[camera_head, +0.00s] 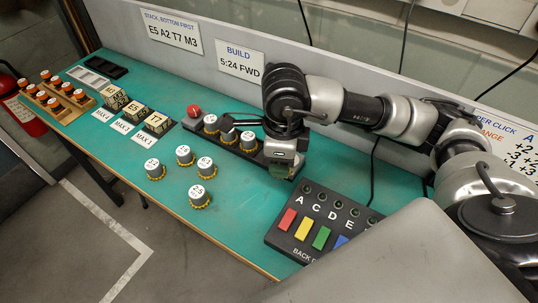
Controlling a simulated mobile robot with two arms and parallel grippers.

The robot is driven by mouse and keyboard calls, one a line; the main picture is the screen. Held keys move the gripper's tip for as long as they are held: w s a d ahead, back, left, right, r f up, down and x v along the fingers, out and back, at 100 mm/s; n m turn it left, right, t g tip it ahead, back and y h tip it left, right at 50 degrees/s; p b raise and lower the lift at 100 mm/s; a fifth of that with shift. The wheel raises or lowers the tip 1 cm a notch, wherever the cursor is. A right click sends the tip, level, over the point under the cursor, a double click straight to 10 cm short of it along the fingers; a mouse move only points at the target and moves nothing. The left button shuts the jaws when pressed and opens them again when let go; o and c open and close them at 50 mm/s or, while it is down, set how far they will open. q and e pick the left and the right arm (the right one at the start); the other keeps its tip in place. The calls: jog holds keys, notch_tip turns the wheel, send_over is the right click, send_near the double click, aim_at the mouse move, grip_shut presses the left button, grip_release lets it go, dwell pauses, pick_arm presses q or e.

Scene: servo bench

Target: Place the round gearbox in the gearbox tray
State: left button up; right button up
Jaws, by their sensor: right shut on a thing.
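Several round gearboxes with white tops and yellow toothed rims, such as this loose gearbox (200,194), stand on the green bench. A long dark tray (262,158) runs along the back. It has white-topped round pieces in a row, one of them a round piece (248,141) near its middle. My right gripper (228,125) is low over this tray, its dark fingers reaching left. It is shut on a round piece (210,124) there, as far as I can tell; the fingers partly hide the contact. I cannot tell whether that piece is seated or lifted. My left gripper is not in view.
A red knob (193,111) is beside the tray's left end. A panel of coloured buttons (303,231) lies to the right. Square gear blocks (134,108), a white tray (88,77), a black tray (106,67) and an orange-topped rack (56,98) stand left.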

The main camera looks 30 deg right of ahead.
jog(key=m, duration=0.4)
jog(key=shift+d+r, duration=0.3)
jog(key=m, duration=0.2)
jog(key=shift+d+r+m, duration=0.1)
jog(key=shift+r+m, duration=0.05)
jog(key=shift+m, duration=0.25)
jog(key=shift+w, duration=0.2)
jog(key=shift+m, duration=0.3)
jog(key=w+d+f, duration=0.1)
jog(key=w+f, duration=0.1)
jog(key=w, duration=0.1)
jog(key=w+f+p, duration=0.1)
jog(key=w+f, duration=0.1)
jog(key=w, duration=0.2)
jog(key=w+d+f+p, duration=0.1)
jog(key=w+f, duration=0.1)
jog(key=w, duration=0.2)
jog(key=shift+d+f, duration=0.3)
jog(key=shift+f, duration=0.1)
notch_tip(320, 180, down, 3)
jog(key=shift+f+p, duration=0.2)
jog(key=shift+p, duration=0.4)
jog(key=shift+f, duration=0.35)
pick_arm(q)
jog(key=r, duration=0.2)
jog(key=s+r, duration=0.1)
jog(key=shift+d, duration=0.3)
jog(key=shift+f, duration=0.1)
pick_arm(e)
jog(key=shift+f, duration=0.1)
